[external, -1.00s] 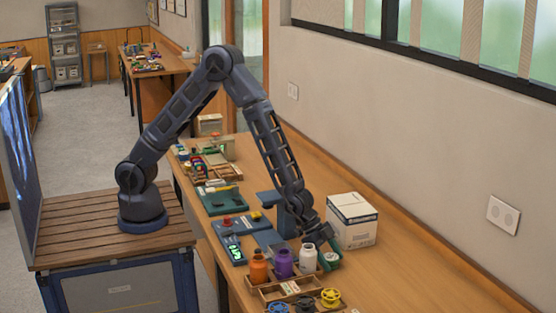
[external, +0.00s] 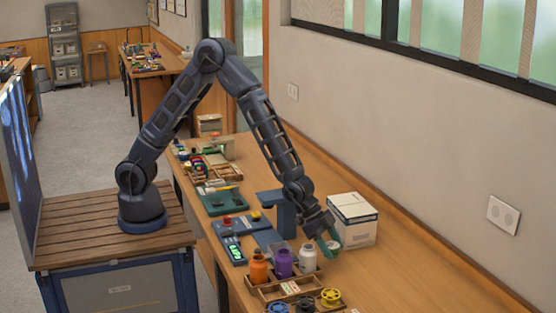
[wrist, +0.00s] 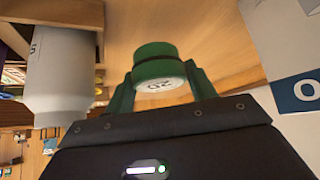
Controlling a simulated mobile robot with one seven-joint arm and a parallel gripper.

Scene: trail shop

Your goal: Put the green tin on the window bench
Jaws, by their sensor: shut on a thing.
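The green tin (wrist: 157,62) is between the green fingers of my gripper (wrist: 160,88) in the wrist view. Its end facing the camera is white with dark marks. My gripper is shut on it. In the external view my gripper (external: 331,243) holds the tin (external: 333,246) above the long wooden bench (external: 400,275) under the window, just left of a white box. The tin is small there and partly hidden by the fingers.
The white box (external: 352,221) stands close on the right. White (external: 307,258), purple (external: 284,263) and orange (external: 259,267) bottles stand in a wooden tray nearby. A blue stand (external: 286,212) is behind. The bench's right front is clear.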

